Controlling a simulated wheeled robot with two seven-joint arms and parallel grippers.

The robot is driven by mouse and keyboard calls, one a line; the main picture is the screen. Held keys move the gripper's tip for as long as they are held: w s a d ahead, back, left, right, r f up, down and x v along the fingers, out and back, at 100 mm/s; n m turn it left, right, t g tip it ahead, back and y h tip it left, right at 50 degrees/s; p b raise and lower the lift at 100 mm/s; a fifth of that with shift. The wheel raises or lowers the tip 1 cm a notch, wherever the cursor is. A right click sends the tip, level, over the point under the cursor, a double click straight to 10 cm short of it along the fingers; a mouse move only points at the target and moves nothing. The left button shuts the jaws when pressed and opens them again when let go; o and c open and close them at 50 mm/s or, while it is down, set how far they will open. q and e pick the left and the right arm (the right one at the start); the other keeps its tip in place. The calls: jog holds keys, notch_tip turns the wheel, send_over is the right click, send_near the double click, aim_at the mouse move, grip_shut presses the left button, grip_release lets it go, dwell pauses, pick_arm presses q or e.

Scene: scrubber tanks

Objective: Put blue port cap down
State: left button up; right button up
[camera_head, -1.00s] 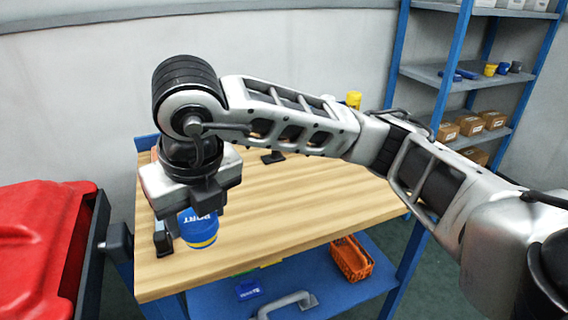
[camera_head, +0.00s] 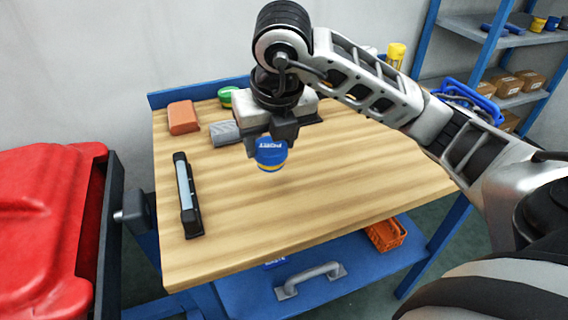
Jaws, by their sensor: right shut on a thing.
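The blue port cap (camera_head: 271,154), with white lettering and a yellow band, is in my right gripper (camera_head: 268,142) over the wooden bench top (camera_head: 320,210). The gripper is shut on the cap's upper part and points down. I cannot tell whether the cap's underside touches the wood. My right arm comes in from the right. My left gripper is not in view.
A black-framed tool with a pale blue strip (camera_head: 187,195) lies at the bench's left. A red-brown block (camera_head: 183,117), a grey cylinder (camera_head: 225,133) and a green item (camera_head: 226,96) are at the back. The bench's front and middle are clear. A red bin (camera_head: 45,230) stands left.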

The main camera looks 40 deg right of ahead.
aim_at(281, 146)
jog(key=shift+w+d+f, duration=0.1)
jog(key=shift+d+f, duration=1)
jog(key=shift+f, duration=0.15)
jog(key=f, duration=0.3)
jog(key=shift+d, duration=0.25)
jog(key=shift+f, duration=0.25)
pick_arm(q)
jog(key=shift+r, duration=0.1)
pick_arm(e)
jog(key=shift+f, duration=0.2)
jog(key=o, duration=1.1)
jog(key=shift+r, duration=0.1)
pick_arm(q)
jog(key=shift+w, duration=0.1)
